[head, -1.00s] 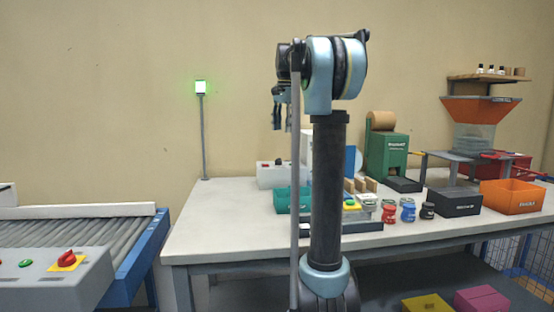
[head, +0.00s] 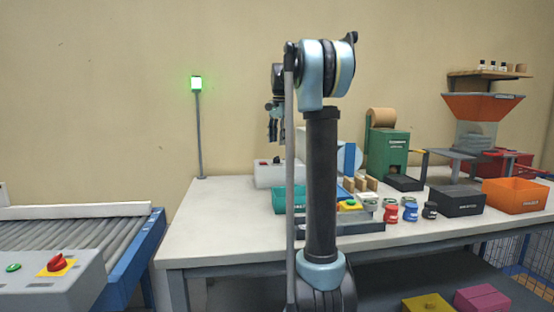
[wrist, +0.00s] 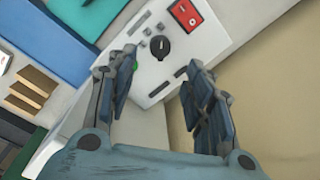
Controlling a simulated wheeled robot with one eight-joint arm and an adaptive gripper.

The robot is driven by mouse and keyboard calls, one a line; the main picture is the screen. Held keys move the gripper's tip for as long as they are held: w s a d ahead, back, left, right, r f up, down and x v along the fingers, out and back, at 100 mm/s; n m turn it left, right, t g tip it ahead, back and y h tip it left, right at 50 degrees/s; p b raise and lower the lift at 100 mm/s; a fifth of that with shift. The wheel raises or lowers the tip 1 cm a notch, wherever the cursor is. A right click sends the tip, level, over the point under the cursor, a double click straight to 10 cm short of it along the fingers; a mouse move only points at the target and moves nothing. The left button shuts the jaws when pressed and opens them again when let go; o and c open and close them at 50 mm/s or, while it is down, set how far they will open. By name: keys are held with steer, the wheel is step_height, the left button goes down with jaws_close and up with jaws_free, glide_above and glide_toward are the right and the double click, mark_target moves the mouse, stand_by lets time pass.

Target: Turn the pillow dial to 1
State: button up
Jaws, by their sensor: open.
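A white machine box (head: 270,178) stands at the back of the table, left of my arm column. In the wrist view its white panel (wrist: 185,62) carries a black round dial (wrist: 160,47), a red rocker switch (wrist: 185,12), small grey buttons and a green spot. I take this black dial as the pillow dial; its number marks are too small to read. My gripper (wrist: 162,68) is open and empty, with the dial showing between and beyond its fingers. In the head view my gripper (head: 272,130) hangs above the box, apart from it.
A teal bin (head: 283,200) sits in front of the box. Jars, a dark bin (head: 458,201) and an orange bin (head: 515,196) stand to the right. The table's left part (head: 215,225) is clear. A roller conveyor (head: 75,236) is at left.

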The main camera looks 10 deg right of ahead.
mark_target(277, 159)
steer(key=f, duration=0.8)
steer(key=shift+w+a+f, duration=0.1)
steer(key=shift+w, duration=0.1)
steer(key=c, duration=1)
